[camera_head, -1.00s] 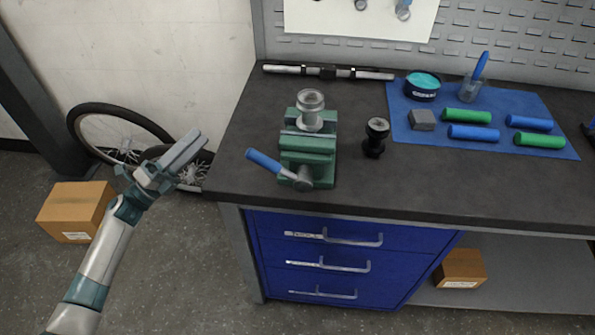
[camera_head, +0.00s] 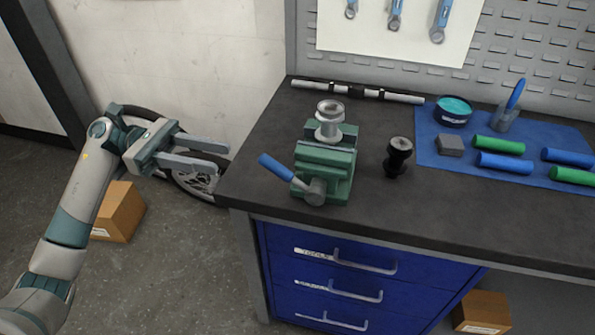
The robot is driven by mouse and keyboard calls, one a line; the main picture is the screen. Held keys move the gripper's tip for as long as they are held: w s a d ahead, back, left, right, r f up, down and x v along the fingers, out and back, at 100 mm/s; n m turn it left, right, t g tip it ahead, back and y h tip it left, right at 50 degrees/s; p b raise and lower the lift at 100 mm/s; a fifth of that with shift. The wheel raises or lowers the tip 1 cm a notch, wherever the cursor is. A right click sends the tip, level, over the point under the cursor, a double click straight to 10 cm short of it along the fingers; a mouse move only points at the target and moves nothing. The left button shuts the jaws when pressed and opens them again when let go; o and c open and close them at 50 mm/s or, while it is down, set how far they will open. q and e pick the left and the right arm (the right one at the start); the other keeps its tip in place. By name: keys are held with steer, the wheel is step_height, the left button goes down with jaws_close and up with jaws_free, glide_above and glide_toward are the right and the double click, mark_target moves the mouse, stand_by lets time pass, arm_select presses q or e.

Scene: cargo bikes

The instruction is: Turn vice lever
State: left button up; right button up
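The green vice (camera_head: 326,160) stands on the dark workbench near its left end, with a silver round part clamped or resting at its top. Its lever has a blue handle (camera_head: 276,167) that slants up to the left from a grey hub (camera_head: 315,191) on the vice's front. My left gripper (camera_head: 222,158) is off the bench's left edge, left of the blue handle and apart from it. Its two fingers point right, with a gap between them and nothing in it. My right gripper is not in view.
The workbench top (camera_head: 430,212) is clear in front of the vice. A black part (camera_head: 397,158) stands right of the vice. A blue mat (camera_head: 520,172) holds green and blue cylinders. A silver bar (camera_head: 358,92) lies at the back. A cardboard box (camera_head: 121,211) and bike wheel are on the floor.

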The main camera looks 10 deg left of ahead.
mark_target(288, 171)
arm_select(q)
steer(key=shift+d, duration=0.15)
